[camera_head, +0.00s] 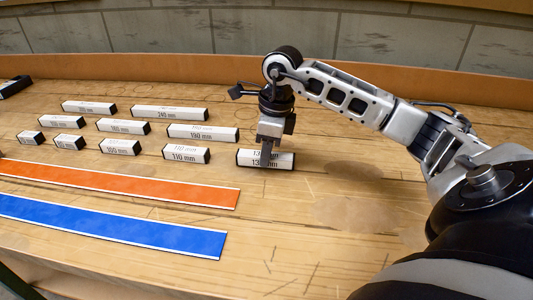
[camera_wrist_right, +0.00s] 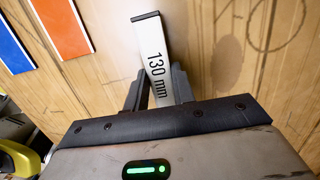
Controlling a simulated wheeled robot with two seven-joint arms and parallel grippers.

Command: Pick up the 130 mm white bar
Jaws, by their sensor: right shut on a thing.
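The 130 mm white bar (camera_head: 284,160) has black ends and lies at the right end of the front row of bars on the wooden table. My right gripper (camera_head: 267,158) reaches down over it from above and is shut on it. In the right wrist view the bar (camera_wrist_right: 157,62), printed "130 mm", sits between the two dark fingers of my right gripper (camera_wrist_right: 159,88). Its lower part is hidden by the gripper body. I cannot tell any gap between bar and table.
Other white bars stand to the left, the nearest being the 110 mm bar (camera_head: 186,154) and the 180 mm bar (camera_head: 203,132). An orange strip (camera_head: 120,182) and a blue strip (camera_head: 110,226) lie in front. A wooden ledge (camera_head: 180,70) runs along the back. The table's right side is clear.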

